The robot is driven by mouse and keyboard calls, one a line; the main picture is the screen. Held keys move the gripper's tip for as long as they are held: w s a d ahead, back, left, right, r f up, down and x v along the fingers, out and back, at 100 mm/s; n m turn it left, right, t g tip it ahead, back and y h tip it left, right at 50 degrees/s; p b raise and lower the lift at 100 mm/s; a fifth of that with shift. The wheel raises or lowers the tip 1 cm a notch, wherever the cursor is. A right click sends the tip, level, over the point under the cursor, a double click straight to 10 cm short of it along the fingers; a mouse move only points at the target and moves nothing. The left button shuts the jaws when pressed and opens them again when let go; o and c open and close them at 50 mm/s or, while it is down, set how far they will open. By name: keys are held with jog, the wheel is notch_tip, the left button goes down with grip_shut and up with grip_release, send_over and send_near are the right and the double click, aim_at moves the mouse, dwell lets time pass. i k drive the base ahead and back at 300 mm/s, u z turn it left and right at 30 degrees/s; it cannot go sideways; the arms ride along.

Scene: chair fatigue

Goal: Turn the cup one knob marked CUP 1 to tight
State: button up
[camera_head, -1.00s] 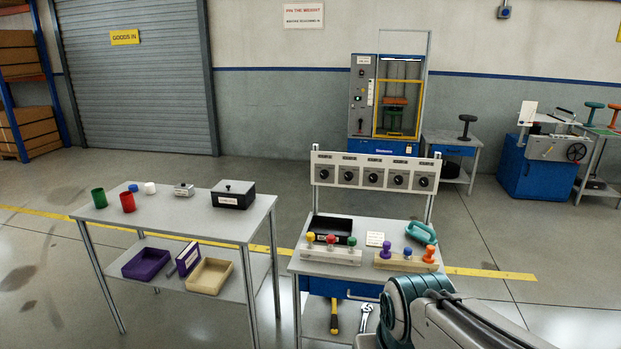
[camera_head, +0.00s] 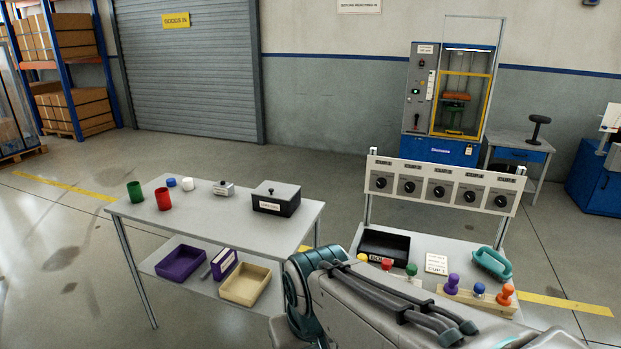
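A white panel (camera_head: 447,168) stands on posts above the right-hand bench and carries a row of several black knobs on grey plates. My arm crosses the lower middle of the view in front of the right-hand bench. My gripper is not visible in this view.
The right-hand bench (camera_head: 462,247) holds a black tray (camera_head: 384,244), a card (camera_head: 437,263), a teal handle-shaped item (camera_head: 492,263) and coloured pegs. A left-hand table (camera_head: 235,215) holds cups and a black box (camera_head: 276,199). A test machine (camera_head: 445,103) stands behind the panel.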

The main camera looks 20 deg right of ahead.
aim_at(382, 184)
jog(key=z, duration=0.1)
jog(key=i, duration=0.85)
jog(key=z, duration=0.85)
jog(key=i, duration=0.6)
jog(key=z, duration=0.5)
